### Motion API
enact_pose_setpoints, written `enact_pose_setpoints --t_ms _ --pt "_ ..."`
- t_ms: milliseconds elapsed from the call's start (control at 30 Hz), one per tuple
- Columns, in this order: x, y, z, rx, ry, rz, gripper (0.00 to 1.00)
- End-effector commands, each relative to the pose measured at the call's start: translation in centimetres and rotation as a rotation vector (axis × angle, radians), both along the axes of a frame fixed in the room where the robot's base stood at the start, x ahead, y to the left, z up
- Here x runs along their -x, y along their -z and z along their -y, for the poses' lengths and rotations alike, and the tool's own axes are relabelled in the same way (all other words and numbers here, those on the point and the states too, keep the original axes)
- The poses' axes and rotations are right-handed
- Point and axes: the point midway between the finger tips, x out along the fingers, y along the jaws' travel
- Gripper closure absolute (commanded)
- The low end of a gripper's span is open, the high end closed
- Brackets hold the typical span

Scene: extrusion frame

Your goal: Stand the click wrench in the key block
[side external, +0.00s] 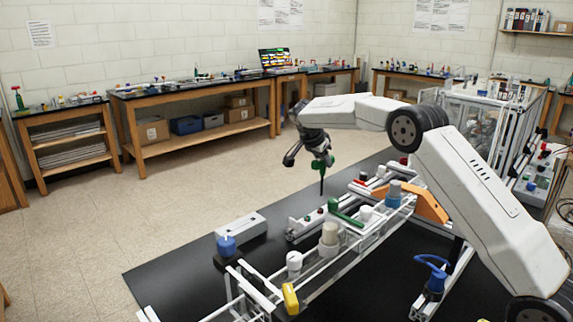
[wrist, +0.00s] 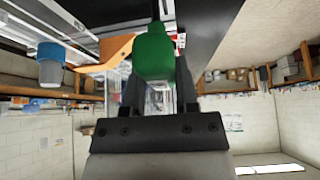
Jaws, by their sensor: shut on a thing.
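My gripper (side external: 321,158) is shut on the green handle of the click wrench (side external: 322,184). The wrench hangs nearly upright, its thin dark shaft pointing down over the far side of the black table. In the wrist view the green handle (wrist: 153,52) sits between the two dark fingers, and its shaft is hidden. A light grey block (side external: 241,229) with small dark marks on top, which looks like the key block, lies on the table to the left and nearer the camera. The wrench is well apart from it.
A blue-topped part (side external: 227,245) stands at the grey block's near left. The white extrusion frame (side external: 322,272) carries knobs, a yellow part (side external: 290,299), a green part (side external: 345,212) and an orange bracket (side external: 430,207). Bare black table (side external: 165,274) lies left of the block.

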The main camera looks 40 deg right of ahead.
Motion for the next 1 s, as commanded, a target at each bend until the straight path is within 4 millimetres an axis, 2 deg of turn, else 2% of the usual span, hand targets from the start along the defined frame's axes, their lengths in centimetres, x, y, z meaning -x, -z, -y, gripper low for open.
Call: enact_pose_setpoints --t_ms 667,867,1000 --pt "-0.1 0.0 -0.2 0.000 -0.015 0.000 1.00" --pt "-1.0 0.4 -1.4 0.000 -0.126 0.000 1.00" --pt "-2.3 0.9 -2.9 0.000 -0.280 0.001 1.00"
